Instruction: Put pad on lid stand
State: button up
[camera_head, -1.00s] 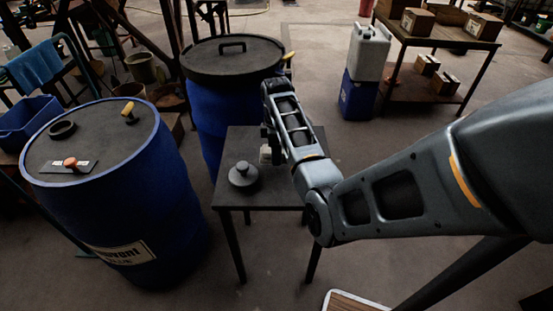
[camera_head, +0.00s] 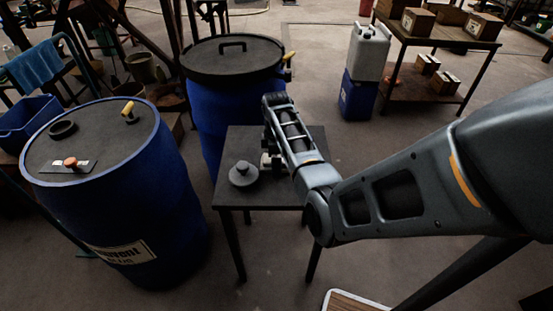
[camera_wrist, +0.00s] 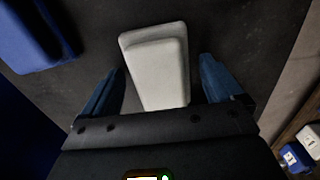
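The pale grey-white pad (camera_wrist: 155,65) shows in the wrist view as a rounded block against a dark surface. My gripper (camera_wrist: 163,70) is open. Its two blue fingers stand either side of the pad, with a gap on each side. In the head view my gripper (camera_head: 271,160) is low over the small dark table (camera_head: 255,198), and it mostly hides the pad. I cannot tell for sure whether this table is the lid stand.
A blue vat (camera_head: 205,110) with a dark handled lid (camera_head: 232,60) stands just behind the table. Another blue vat (camera_head: 130,215) stands to the left. White (camera_head: 368,52) and blue (camera_head: 357,97) containers are stacked at back right, near a shelf of boxes (camera_head: 450,35).

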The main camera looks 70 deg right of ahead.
jog(key=shift+r, duration=0.1)
notch_tip(320, 180, up, 12)
dwell(0.6)
